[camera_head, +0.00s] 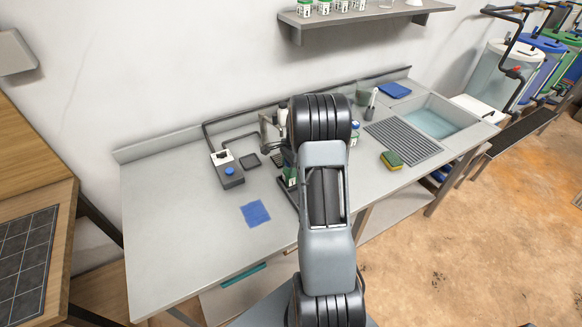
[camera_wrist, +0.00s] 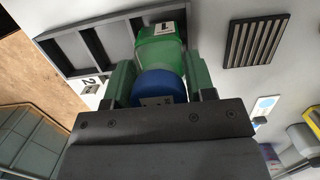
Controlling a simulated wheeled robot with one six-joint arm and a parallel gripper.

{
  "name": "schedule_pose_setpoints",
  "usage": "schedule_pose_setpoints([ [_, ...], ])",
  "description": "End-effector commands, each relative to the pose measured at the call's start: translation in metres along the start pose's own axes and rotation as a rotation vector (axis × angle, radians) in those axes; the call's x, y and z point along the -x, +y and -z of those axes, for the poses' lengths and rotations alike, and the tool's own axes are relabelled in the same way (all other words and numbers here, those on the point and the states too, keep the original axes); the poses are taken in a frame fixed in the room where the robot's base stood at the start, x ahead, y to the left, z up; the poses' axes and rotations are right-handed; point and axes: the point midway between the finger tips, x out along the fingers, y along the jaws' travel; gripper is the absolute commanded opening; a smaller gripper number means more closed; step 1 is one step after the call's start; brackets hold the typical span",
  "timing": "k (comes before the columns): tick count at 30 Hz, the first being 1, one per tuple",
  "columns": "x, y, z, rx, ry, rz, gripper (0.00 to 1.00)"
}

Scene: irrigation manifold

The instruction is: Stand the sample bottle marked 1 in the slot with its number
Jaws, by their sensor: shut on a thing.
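My gripper (camera_wrist: 160,78) is shut on a bottle with a blue cap (camera_wrist: 160,86) and a green body (camera_wrist: 163,50). A white label on the body carries a dark mark that I cannot read for sure. A dark rack with several slots (camera_wrist: 92,42) lies beyond the gripper in the wrist view, with a tag reading 2 (camera_wrist: 91,82) by its near edge. The bottle's far end overlaps the rack's right part; I cannot tell whether it is in a slot or above it. In the head view the green bottle (camera_head: 291,176) shows left of my arm, which hides most of the rack.
A meter box with a blue knob (camera_head: 229,172) and a blue cloth (camera_head: 255,213) lie left on the bench. Another blue-capped bottle (camera_head: 355,128), a sponge (camera_head: 391,160) and a sink (camera_head: 436,121) are to the right. The bench's left front is clear.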

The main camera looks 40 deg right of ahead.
Motion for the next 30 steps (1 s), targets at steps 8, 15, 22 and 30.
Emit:
schedule_pose_setpoints([
  [8, -0.0087, 0.0001, 0.0015, 0.001, 0.001, 0.001, 0.23],
  [15, -0.0128, 0.0003, 0.0021, 0.000, 0.001, 0.001, 0.52],
  [22, -0.0121, 0.0003, 0.0020, 0.000, 0.001, 0.001, 0.74],
  [30, -0.0103, 0.0002, 0.0018, 0.000, 0.001, 0.001, 0.76],
])
